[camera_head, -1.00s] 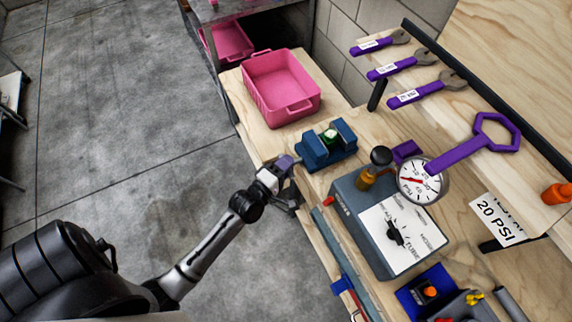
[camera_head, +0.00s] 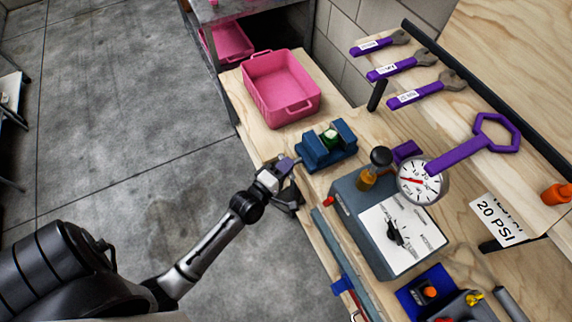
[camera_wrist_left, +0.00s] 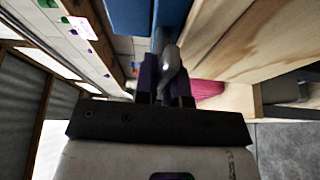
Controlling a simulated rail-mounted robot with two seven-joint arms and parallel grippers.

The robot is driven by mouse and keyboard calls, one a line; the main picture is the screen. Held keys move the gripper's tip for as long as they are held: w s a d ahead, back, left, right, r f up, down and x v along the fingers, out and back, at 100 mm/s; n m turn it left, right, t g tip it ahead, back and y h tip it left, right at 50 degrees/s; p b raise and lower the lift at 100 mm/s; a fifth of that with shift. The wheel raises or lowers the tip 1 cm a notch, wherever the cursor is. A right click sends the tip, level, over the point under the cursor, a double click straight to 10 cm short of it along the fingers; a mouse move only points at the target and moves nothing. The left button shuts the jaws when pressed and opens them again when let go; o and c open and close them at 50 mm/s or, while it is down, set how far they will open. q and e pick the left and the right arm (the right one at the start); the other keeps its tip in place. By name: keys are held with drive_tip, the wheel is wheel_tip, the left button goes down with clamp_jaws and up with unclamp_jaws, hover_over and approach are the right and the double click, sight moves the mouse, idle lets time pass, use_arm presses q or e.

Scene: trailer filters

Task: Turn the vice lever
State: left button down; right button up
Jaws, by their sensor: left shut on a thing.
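In the wrist view the blue vice body (camera_wrist_left: 150,15) is at the top. The grey vice lever (camera_wrist_left: 168,58) comes down from it between my fingers. My left gripper (camera_head: 285,170) is at the vice's lower left, just off the bench edge. In the wrist view my left gripper (camera_wrist_left: 166,90) has its dark and purple fingers shut on the lever. The lever's gripped end is partly hidden by the fingers. My right gripper is in neither view.
A pink bin (camera_head: 281,88) stands behind the vice. A grey box with a dial (camera_head: 390,232) and a round gauge (camera_head: 422,181) stand to the right. Open floor (camera_head: 120,130) is to the left.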

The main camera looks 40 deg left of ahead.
use_arm(q)
drive_tip(key=m+t, duration=0.1)
drive_tip(key=m, duration=0.2)
drive_tip(key=m+t+h, duration=0.1)
drive_tip(key=m, duration=0.2)
drive_tip(key=m+h, duration=0.2)
drive_tip(key=m, duration=0.2)
drive_tip(key=m+t+h, duration=0.1)
drive_tip(key=m, duration=0.3)
drive_tip(key=shift+m+h, duration=0.3)
drive_tip(key=shift+h, duration=0.1)
drive_tip(key=m+h, duration=0.1)
drive_tip(key=m, duration=0.2)
drive_tip(key=m+h, duration=0.2)
drive_tip(key=m, duration=0.1)
drive_tip(key=shift+p, duration=0.35)
drive_tip(key=shift+m+g+h, duration=0.25)
drive_tip(key=shift+m+h, duration=0.4)
drive_tip(key=shift+m, duration=0.7)
drive_tip(key=shift+m+g+h, duration=0.25)
drive_tip(key=shift+m+h, duration=0.4)
drive_tip(key=shift+m, duration=0.7)
drive_tip(key=c, duration=1.2)
unclamp_jaws()
